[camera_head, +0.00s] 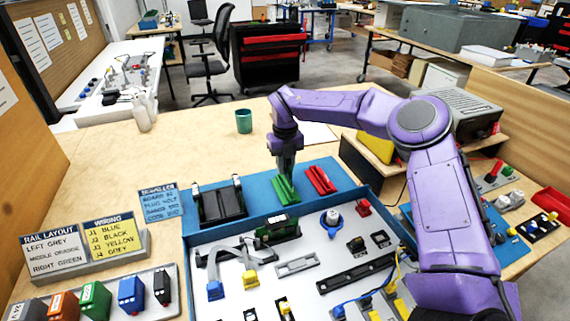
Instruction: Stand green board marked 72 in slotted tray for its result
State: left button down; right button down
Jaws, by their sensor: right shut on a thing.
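My right gripper (287,164) points down and is shut, right above the green slotted tray (286,192) on the blue mat. The green board between its fingers is mostly hidden, and its green blends with the tray. I cannot read its number or tell whether its lower edge sits in a slot. A red slotted tray (320,180) lies just to the right of the green one. My left gripper is not in view.
A black holder (221,205) stands left of the green tray. The white analyser panel (300,250) in front carries cables and modules. Sign cards (112,235) and coloured blocks (95,300) stand at the left.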

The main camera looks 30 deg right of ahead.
aim_at(285, 176)
jog(key=shift+f+b, duration=1.35)
jog(key=shift+f, duration=0.8)
jog(key=shift+f, duration=0.35)
jog(key=c, duration=0.6)
grip_release()
jog(key=shift+o, duration=0.2)
jog(key=shift+r, duration=0.15)
notch_tip(285, 176, up, 7)
jog(key=p, duration=0.5)
